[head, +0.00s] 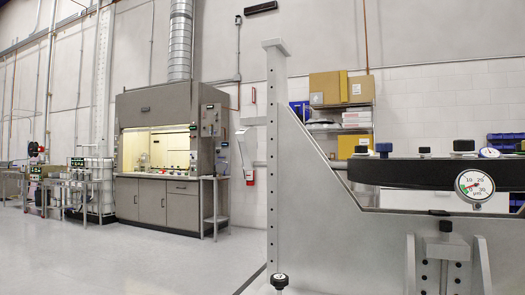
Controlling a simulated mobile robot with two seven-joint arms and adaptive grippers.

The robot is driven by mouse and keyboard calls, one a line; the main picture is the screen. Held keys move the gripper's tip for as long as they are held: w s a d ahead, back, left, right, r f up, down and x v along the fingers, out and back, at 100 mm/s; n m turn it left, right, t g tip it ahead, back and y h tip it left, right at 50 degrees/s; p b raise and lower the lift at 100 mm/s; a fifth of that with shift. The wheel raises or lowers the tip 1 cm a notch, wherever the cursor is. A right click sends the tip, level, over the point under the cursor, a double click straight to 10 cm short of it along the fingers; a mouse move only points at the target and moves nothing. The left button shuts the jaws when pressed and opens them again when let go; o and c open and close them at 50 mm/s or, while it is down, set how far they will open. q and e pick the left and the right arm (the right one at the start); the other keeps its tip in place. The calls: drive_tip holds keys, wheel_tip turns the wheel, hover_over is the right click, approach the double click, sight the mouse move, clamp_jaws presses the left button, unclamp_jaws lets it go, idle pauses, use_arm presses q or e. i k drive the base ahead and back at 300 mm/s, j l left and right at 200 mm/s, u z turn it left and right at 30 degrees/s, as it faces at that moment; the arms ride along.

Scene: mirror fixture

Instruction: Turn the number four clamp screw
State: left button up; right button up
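The mirror fixture fills the right side of the head view as a large grey metal frame (274,150). A thick black ring or plate (400,173) sits in it. Several knobs stand along its top: a dark blue one (384,148), a small black one (424,151), a larger black one (463,146) and one with a pale face (489,152). A dial gauge (474,186) is on the ring's front. A black knob with a pale marked face (280,280) stands low at the bottom edge. I cannot read which is number four. Neither gripper shows.
A grey bracket (446,250) stands at the fixture's front right. Behind are shelves with cardboard boxes (328,88). A fume hood (165,150) and small metal tables (75,185) stand at the left. The floor (130,260) at left front is clear.

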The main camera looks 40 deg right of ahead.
sight(362, 150)
drive_tip(key=i+j+u, duration=0.25)
drive_tip(key=i, duration=0.15)
drive_tip(key=i+j+u, duration=0.25)
drive_tip(key=i, duration=0.2)
drive_tip(key=i+u, duration=0.25)
drive_tip(key=i, duration=0.15)
drive_tip(key=i+z, duration=0.3)
drive_tip(key=z, duration=0.2)
drive_tip(key=i+j+z, duration=0.1)
drive_tip(key=i+z, duration=0.2)
drive_tip(key=z, duration=0.2)
drive_tip(key=i+j+z, duration=0.2)
drive_tip(key=z, duration=0.3)
drive_tip(key=i+z, duration=0.15)
drive_tip(key=z, duration=0.25)
drive_tip(key=i+j+z, duration=0.1)
drive_tip(key=z, duration=0.3)
drive_tip(key=i+j+z, duration=0.1)
drive_tip(key=z, duration=0.3)
drive_tip(key=i+j+z, duration=0.1)
drive_tip(key=j+z, duration=0.15)
drive_tip(key=z, duration=0.15)
drive_tip(key=i+j+z, duration=0.1)
drive_tip(key=z, duration=0.3)
drive_tip(key=j+z, duration=0.1)
drive_tip(key=z, duration=0.25)
drive_tip(key=i+j+z, duration=0.1)
drive_tip(key=z, duration=0.3)
drive_tip(key=j+z, duration=0.25)
drive_tip(key=z, duration=0.15)
